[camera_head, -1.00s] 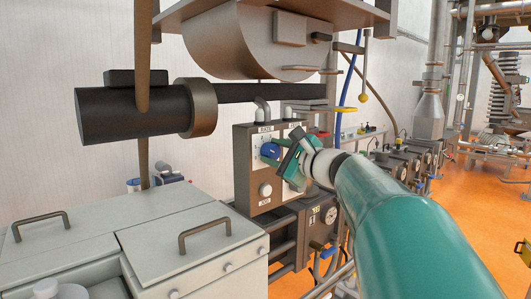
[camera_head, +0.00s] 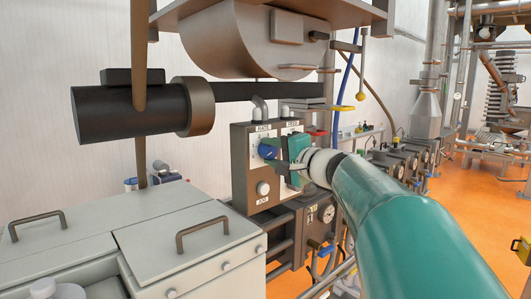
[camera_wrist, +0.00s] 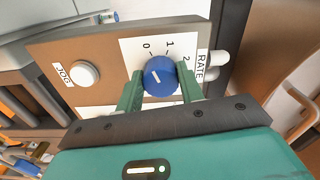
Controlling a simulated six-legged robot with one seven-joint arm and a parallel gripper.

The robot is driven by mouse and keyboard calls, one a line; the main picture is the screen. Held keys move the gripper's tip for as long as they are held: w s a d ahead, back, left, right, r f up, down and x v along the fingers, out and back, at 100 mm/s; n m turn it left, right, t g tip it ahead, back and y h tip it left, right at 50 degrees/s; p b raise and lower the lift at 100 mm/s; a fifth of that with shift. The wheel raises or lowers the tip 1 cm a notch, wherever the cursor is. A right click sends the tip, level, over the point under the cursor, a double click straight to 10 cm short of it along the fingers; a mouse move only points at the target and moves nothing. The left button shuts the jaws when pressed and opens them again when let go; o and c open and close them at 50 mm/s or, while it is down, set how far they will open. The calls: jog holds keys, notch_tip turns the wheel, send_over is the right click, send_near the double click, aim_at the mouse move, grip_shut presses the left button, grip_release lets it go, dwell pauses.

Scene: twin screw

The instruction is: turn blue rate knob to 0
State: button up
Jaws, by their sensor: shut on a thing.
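The blue rate knob (camera_wrist: 160,76) sits on a white dial plate marked 0, 1 and 2, with RATE printed beside it. Its white pointer line slants to the upper left in the wrist view, roughly towards the 0 side. In the head view the knob (camera_head: 268,151) shows on the grey-brown control box (camera_head: 240,185). My gripper (camera_wrist: 160,91) is shut on the knob, one green finger on each side. In the head view my gripper (camera_head: 277,155) reaches the box from the right and covers part of its face.
A white JOG button (camera_wrist: 85,74) is on the same panel; it also shows below the knob in the head view (camera_head: 263,188). A second labelled dial is partly hidden behind my gripper. A dark cylinder (camera_head: 125,113) and pale cabinets (camera_head: 190,240) are at the left.

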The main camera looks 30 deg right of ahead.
jog(key=shift+n, duration=0.4)
jog(key=o, duration=1)
jog(key=s, duration=0.4)
jog(key=s+d, duration=0.1)
jog(key=s, duration=0.4)
jog(key=s+d, duration=0.1)
jog(key=s, duration=0.3)
jog(key=shift+s, duration=0.35)
jog(key=shift+a, duration=0.1)
